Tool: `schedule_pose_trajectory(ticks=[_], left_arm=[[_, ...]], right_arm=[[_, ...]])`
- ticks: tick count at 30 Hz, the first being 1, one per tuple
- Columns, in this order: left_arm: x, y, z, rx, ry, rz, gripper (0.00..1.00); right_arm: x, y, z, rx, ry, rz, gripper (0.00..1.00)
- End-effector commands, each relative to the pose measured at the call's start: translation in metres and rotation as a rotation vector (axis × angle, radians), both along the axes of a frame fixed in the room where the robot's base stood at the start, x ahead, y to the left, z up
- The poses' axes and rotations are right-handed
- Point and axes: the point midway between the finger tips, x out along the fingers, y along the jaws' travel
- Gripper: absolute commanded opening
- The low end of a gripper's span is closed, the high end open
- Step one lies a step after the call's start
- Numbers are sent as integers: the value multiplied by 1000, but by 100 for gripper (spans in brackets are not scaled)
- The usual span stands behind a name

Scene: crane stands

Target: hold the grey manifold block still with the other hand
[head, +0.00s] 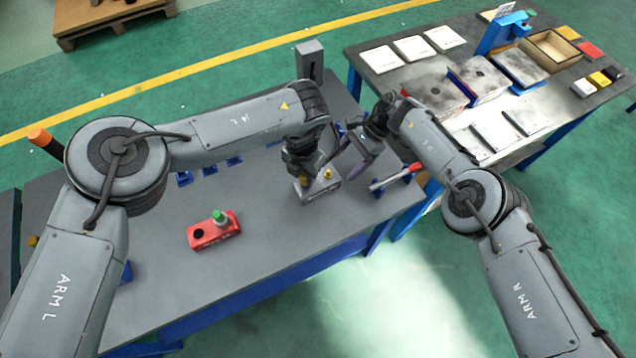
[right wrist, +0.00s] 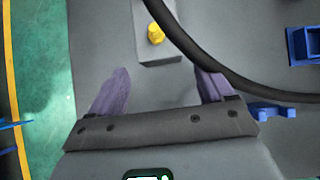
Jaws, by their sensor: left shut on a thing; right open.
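The grey manifold block (head: 323,190) lies on the grey workbench, with yellow fittings on its top. In the right wrist view the block (right wrist: 166,50) lies beyond my fingertips, with one yellow fitting (right wrist: 155,34) showing. My left gripper (head: 304,172) comes down from above over the block's left end. It is shut, apparently on the yellow fitting (head: 305,181) there; the fingers partly hide the contact. My right gripper (head: 357,158), with purple fingers, is open and empty to the right of the block. Its fingers (right wrist: 161,85) are spread wider than the block and appear apart from it.
A red block (head: 213,233) with a green knob lies front left. A red-handled tool (head: 398,178) rests in blue holders near the bench's right edge. Blue fixtures (head: 209,167) line the back. A grey stand (head: 310,62) rises behind my left gripper. Bare bench lies in front of the manifold block.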

Motion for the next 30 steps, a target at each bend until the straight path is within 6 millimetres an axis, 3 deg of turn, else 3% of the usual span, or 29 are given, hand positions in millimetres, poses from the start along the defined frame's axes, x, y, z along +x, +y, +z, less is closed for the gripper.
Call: schedule_pose_trajectory(ticks=[9,30], left_arm=[[0,0,1,-1,-1,0,1],[0,0,1,-1,-1,0,1]], right_arm=[[-13,24,-34,1,1,-1,81],[-18,33,-45,2,-1,-3,81]])
